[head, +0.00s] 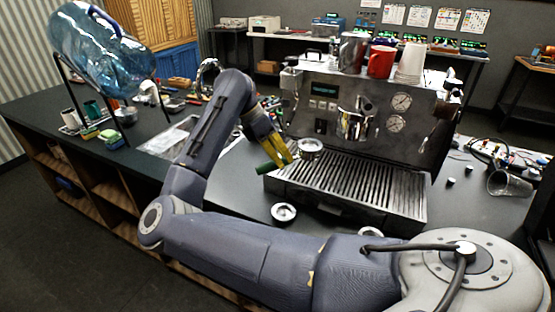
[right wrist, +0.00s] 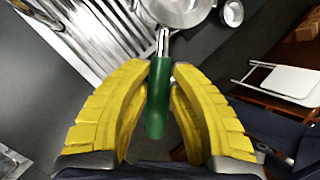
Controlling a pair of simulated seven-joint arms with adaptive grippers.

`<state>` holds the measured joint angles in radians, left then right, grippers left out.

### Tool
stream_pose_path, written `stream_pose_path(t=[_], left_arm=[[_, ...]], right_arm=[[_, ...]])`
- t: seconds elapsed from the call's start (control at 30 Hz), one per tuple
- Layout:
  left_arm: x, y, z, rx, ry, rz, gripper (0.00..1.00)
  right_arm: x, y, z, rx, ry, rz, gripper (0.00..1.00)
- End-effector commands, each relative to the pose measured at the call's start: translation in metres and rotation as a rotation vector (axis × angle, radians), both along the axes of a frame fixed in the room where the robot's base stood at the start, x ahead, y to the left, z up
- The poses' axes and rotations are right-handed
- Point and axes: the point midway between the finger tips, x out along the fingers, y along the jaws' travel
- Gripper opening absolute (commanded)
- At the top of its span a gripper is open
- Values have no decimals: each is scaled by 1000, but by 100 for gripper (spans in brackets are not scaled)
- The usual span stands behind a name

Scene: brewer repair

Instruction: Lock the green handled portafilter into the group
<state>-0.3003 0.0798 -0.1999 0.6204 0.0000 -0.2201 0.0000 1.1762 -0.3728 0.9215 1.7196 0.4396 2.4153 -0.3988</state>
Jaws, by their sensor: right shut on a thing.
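The portafilter's green handle (right wrist: 158,100) is between the yellow fingers of my right gripper (right wrist: 160,78) in the right wrist view. The fingers are shut on it from both sides. Its metal neck and round head (right wrist: 180,10) reach past the fingertips, and the head is cut by the top edge. In the head view, my right gripper (head: 283,158) holds the portafilter (head: 310,149) over the left part of the slatted drip tray (head: 345,184). The portafilter is left of and lower than the group (head: 356,122) on the espresso machine (head: 385,97), apart from it. My left gripper is not in view.
A round metal piece (head: 283,213) lies on the dark counter in front of the drip tray. A red mug (head: 380,62) and stacked white cups (head: 411,63) stand on the machine. A clear glass (head: 508,184) lies at the right. A large blue bottle (head: 100,40) is at the left.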

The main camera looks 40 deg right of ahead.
Motion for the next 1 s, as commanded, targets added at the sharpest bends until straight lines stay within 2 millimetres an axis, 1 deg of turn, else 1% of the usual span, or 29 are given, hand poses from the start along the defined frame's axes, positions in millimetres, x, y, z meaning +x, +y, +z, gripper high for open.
stream_pose_path(t=[1.0], left_arm=[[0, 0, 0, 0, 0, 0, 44]], right_arm=[[-22, -64, 0, -1, -1, -2, 0]])
